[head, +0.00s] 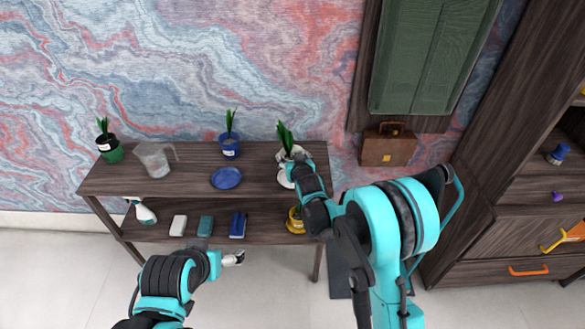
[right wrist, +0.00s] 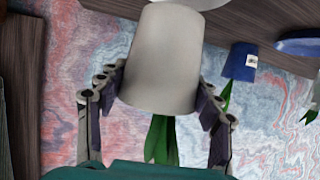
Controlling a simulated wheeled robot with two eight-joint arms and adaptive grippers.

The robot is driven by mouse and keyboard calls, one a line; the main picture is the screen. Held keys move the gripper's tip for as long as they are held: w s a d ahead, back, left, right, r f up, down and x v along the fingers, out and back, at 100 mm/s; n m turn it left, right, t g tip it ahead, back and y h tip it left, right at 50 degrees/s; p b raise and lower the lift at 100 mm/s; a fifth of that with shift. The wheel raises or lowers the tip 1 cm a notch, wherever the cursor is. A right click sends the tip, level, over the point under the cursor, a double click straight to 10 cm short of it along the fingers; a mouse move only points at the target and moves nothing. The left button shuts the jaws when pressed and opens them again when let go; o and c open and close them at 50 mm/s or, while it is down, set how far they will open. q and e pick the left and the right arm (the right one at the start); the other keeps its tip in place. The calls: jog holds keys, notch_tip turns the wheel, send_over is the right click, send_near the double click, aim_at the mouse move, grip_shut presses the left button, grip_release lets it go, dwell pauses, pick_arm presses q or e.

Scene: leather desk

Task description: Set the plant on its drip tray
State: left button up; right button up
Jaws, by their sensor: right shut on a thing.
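A plant in a white pot (head: 298,151) is at the right end of the shelf unit's top in the head view. My right gripper (head: 297,163) is shut on this pot. The right wrist view shows the white pot (right wrist: 160,60) between the two fingers (right wrist: 163,105), its green leaves (right wrist: 162,140) pointing down in that picture. A white drip tray (head: 285,179) lies just in front of the pot, partly hidden by my arm. Its edge shows beyond the pot's base in the right wrist view (right wrist: 195,3). I cannot tell whether they touch. My left gripper (head: 233,258) is low in front of the shelf, away from the plant.
A blue-potted plant (head: 229,147) and blue tray (head: 226,178) stand left of the white pot. A watering can (head: 153,158) and green-potted plant (head: 110,149) are farther left. The lower shelf holds a spray bottle (head: 144,213), several small items and a yellow pot (head: 295,221).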

jog(key=shift+f+b, duration=0.9)
jog(key=shift+f, duration=1.05)
jog(key=shift+f, duration=0.15)
jog(key=o, duration=1.5)
jog(key=shift+o, duration=0.2)
